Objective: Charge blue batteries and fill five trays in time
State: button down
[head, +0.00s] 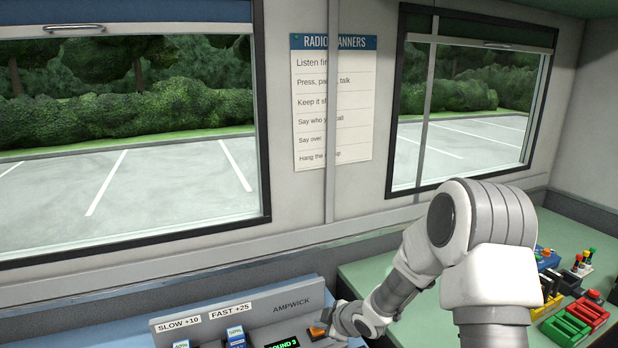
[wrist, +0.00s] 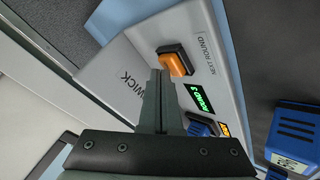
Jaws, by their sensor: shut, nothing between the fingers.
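The grey charger (head: 270,312) marked AMPWICK stands at the bottom of the head view, with SLOW +10 and FAST +25 labels. The green display (wrist: 203,104) reads ROUND 3. The orange NEXT ROUND button (wrist: 176,60) is on the charger's sloped face. My gripper (wrist: 161,74) is shut and empty, its tips beside the button; I cannot tell if they touch it. A blue battery (wrist: 296,118) with a white label shows at the wrist view's right.
On the green counter (head: 405,306) at right are a green tray (head: 566,327), a red tray (head: 590,310), a yellow tray (head: 545,306) and a blue one (head: 546,260), with small coloured items. My arm hides part of the counter. A wall and windows stand behind.

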aim_at(321, 331)
jog(key=shift+f, duration=0.2)
dwell(0.3)
jog(key=shift+r+p, duration=0.35)
jog(key=shift+r, duration=0.35)
notch_tip(321, 331, up, 6)
jog(key=p, duration=0.5)
dwell(0.6)
